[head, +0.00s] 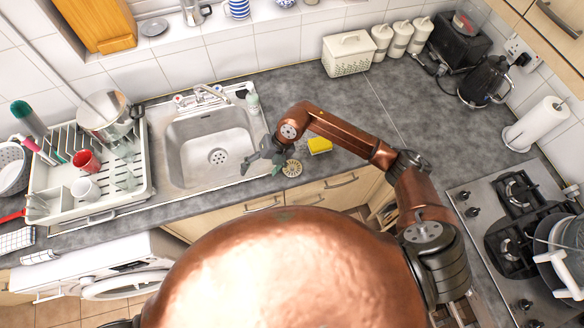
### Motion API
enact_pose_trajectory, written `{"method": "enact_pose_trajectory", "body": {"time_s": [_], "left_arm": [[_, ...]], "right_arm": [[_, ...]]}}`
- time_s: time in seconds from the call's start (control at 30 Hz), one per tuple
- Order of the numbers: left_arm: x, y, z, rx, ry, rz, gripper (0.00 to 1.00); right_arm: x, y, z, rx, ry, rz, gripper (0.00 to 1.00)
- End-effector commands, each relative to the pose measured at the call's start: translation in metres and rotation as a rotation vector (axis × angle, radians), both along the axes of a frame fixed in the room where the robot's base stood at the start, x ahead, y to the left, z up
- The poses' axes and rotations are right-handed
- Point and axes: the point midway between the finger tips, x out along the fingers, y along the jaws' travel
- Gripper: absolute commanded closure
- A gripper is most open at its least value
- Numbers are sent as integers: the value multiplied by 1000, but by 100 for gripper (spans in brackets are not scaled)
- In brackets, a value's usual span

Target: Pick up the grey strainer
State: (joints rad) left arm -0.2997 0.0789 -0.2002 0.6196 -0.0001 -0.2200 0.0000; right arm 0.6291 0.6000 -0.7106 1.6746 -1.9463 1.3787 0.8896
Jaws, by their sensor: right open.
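A grey strainer with a perforated bowl (12,158) is at the far left edge of the head view, beside the dish rack and partly cut off by the frame. My right gripper (252,162) is open and empty over the right rim of the sink, far from this strainer. It points left, toward the basin. My left gripper is out of view.
The steel sink (185,145) has an empty basin with a drain. A loaded dish rack (140,188) stands left of it. A round beige-topped item (292,168) and a yellow sponge (320,145) lie near my right gripper.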

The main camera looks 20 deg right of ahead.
Motion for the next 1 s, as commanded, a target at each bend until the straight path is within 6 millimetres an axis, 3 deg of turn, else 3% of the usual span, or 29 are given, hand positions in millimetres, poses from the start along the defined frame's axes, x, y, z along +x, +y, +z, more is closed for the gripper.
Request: {"method": "enact_pose_trajectory", "body": {"time_s": [0.03, 0.1, 0.2, 0.3, 1.0], "left_arm": [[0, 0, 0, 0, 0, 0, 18], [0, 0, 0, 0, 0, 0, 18], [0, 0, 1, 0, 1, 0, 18], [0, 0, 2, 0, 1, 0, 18], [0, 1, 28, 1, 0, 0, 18]], "right_arm": [[11, -30, -9, -129, -2, -11, 23], [22, -66, -17, -273, 3, -34, 23], [31, -101, -19, -408, 7, -65, 23], [35, -118, -22, -473, 13, -83, 23], [40, -126, -97, -480, 12, -86, 23]]}}
